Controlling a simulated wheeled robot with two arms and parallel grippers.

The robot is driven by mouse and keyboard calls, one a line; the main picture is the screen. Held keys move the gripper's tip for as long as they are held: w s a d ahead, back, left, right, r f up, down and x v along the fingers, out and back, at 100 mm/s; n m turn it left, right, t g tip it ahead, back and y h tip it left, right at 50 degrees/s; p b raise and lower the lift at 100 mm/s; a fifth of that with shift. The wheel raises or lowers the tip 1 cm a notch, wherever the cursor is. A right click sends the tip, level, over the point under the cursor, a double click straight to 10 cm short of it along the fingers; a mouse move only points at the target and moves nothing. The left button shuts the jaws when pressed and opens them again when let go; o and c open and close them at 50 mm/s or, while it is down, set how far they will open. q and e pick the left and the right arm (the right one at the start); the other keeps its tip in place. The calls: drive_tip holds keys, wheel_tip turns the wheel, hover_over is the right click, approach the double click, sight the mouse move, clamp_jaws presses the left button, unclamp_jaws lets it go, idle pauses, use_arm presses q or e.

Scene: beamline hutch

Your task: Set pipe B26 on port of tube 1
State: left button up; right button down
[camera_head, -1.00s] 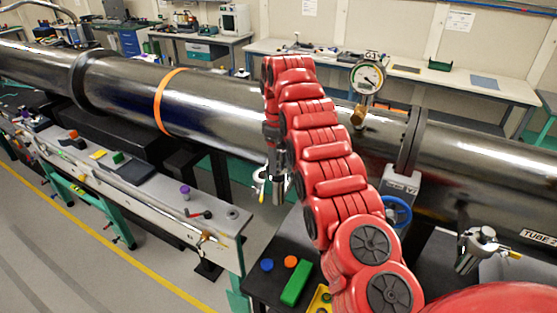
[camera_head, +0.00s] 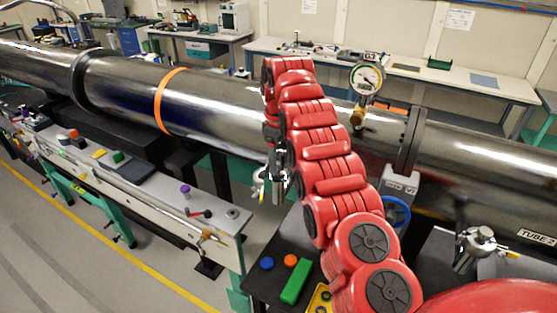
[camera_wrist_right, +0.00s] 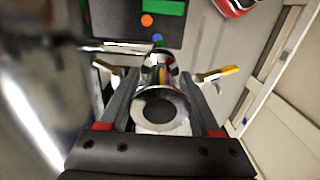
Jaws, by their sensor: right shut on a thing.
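My right gripper (camera_wrist_right: 160,112) is shut on a metallic pipe (camera_wrist_right: 160,106), seen end-on as a ring between the fingers in the right wrist view. In the head view the gripper hangs beside the big dark tube, with a silver cylinder (camera_head: 280,188) below it. A metal fitting with yellow-ended handles (camera_wrist_right: 159,70) shows just beyond the pipe in the wrist view; it also shows in the head view (camera_head: 261,184), beside the cylinder. I cannot tell whether pipe and fitting touch. No B26 mark is readable. My left gripper is not in view.
The big tube (camera_head: 215,100) crosses the view, with a gauge (camera_head: 366,79) on top. A similar fitting (camera_head: 478,241) stands by the label TUBE 2. A bench (camera_head: 150,192) and a dark table (camera_head: 263,288) with a green block (camera_head: 297,282) stand in front.

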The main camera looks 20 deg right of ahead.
drive_tip(key=shift+f+b, duration=0.45)
drive_tip(key=shift+f, duration=0.05)
unclamp_jaws()
idle(0.3)
